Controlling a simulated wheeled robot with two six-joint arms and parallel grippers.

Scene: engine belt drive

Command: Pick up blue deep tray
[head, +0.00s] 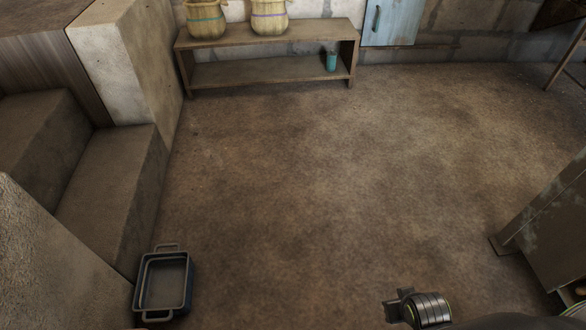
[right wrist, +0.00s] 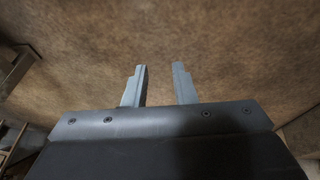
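The blue deep tray (head: 188,284) sits on the floor at the lower left of the head view, close to the concrete steps. It is rectangular, dark blue outside and grey inside, with a loop handle at each short end. It looks empty. My right gripper (right wrist: 160,84) is open and empty in the right wrist view, with bare floor beyond its fingers. Part of my right arm (head: 424,309) shows at the lower right of the head view, well to the right of the tray. My left gripper is not in view.
Concrete steps (head: 105,205) rise along the left. A low wooden shelf (head: 265,72) at the back holds two woven baskets (head: 207,20) and a teal cup (head: 331,61). A cabinet (head: 550,230) stands at the right. The middle floor (head: 330,180) is clear.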

